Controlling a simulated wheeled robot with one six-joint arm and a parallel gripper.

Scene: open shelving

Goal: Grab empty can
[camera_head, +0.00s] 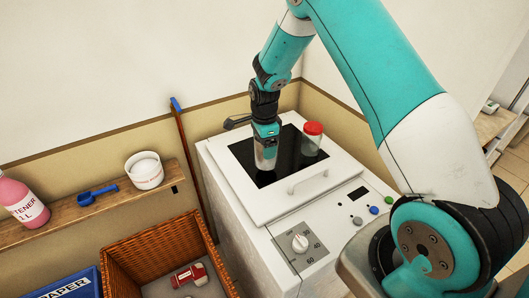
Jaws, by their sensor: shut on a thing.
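My gripper (265,144) points down over the dark glass top of a white machine. It is shut on a pale, greyish can (265,160), which stands upright at or just above the glass (244,152). The jaws cover the upper part of the can. I cannot tell from this view whether the can touches the glass, or whether it is empty.
A clear jar with a red lid (312,138) stands close to the right of the can. The machine (232,222) has a front handle (308,180) and a knob (300,243). A wooden shelf (66,212) and a wicker basket (155,239) lie to the left.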

